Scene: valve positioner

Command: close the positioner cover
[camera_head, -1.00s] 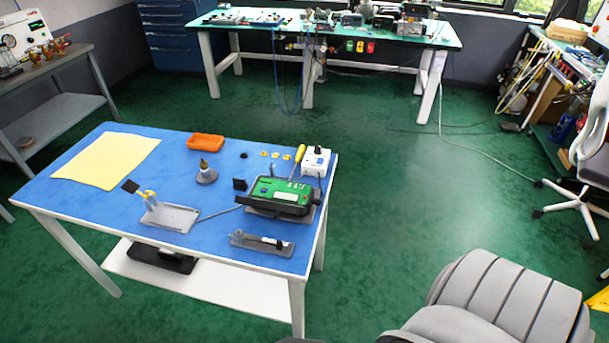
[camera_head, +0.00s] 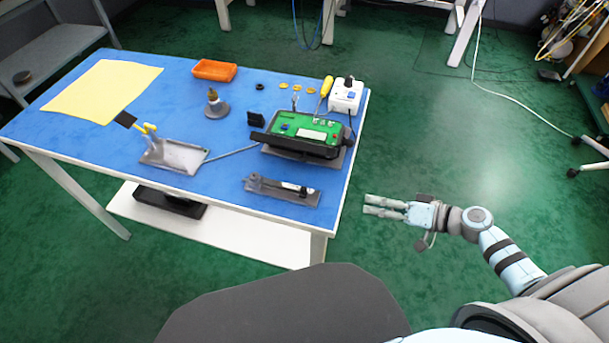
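The positioner (camera_head: 306,130) is a dark housing with a green circuit board facing up, at the right end of the blue table. The board is uncovered. A dark panel (camera_head: 292,146), which looks like the cover, runs along the housing's front edge; its hinge is too small to make out. My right gripper (camera_head: 366,205) is right of the table's front right corner, over the floor in the picture, apart from the positioner. Its two fingers point left with a gap between them, and it is empty. My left gripper is not in view.
On the blue table (camera_head: 90,135) stand a grey tool stand (camera_head: 180,157), a slim grey fixture (camera_head: 281,191), a white box (camera_head: 346,95), a yellow-handled tool (camera_head: 326,87), an orange tray (camera_head: 214,70) and a yellow sheet (camera_head: 100,88). The green floor right of the table is open.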

